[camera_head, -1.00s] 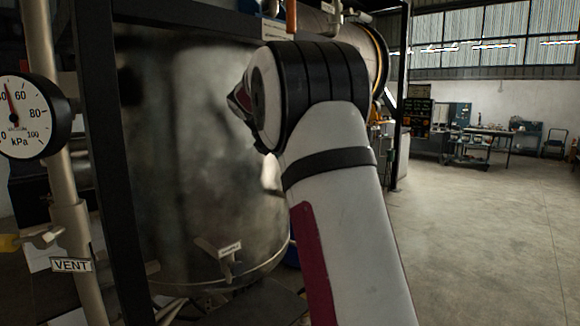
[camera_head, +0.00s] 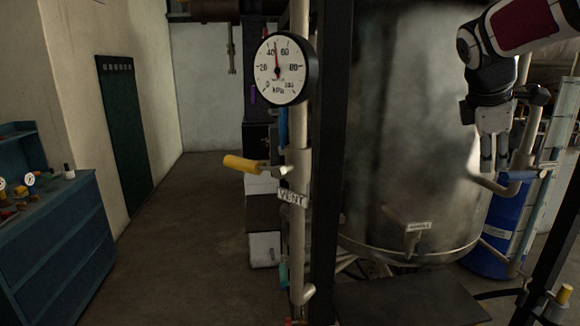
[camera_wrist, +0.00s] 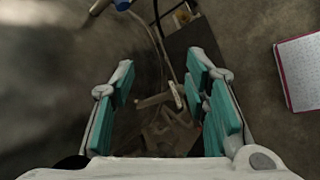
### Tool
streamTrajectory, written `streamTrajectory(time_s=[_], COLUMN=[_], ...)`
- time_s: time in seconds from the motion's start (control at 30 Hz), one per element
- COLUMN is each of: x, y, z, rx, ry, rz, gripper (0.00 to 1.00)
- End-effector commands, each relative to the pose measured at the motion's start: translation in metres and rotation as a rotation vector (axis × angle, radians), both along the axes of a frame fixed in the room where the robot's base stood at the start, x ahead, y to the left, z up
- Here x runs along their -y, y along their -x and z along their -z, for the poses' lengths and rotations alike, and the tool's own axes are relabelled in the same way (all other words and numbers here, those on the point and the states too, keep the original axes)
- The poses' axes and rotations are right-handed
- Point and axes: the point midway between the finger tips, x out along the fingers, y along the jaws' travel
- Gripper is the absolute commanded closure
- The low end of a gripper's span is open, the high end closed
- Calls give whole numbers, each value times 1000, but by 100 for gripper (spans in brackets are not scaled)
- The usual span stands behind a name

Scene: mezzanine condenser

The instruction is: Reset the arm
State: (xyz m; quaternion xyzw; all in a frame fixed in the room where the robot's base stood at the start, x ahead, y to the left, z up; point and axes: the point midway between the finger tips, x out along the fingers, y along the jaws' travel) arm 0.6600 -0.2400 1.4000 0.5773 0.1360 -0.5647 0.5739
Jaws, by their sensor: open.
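My gripper (camera_head: 494,166) hangs at the right of the head view with its fingers pointing down, in front of the right side of a large steel tank (camera_head: 410,120). In the wrist view my gripper (camera_wrist: 165,100) shows its two teal-padded fingers spread wide apart. It is open, with nothing between the pads. Below it are the floor and some dark metal parts, too dim to make out.
A pressure gauge (camera_head: 280,68) and a yellow-handled valve (camera_head: 243,164) sit on the pipe with the VENT tag (camera_head: 292,197). A black post (camera_head: 330,150) stands beside it. A blue drum (camera_head: 497,235) is at right. Floor (camera_head: 190,230) is clear at left, beside a blue cabinet (camera_head: 62,245).

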Motion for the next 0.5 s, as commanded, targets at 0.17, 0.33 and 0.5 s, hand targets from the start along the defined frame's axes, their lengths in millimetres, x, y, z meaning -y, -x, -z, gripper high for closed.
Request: streamTrajectory(time_s=[0.17, 0.33, 0.5], x=[-74, -135, -187], y=[58, 116, 177], z=[6, 24, 54], rx=[169, 287, 361], ry=[-224, -443, -657], rz=[176, 368, 576], gripper=[58, 58, 58])
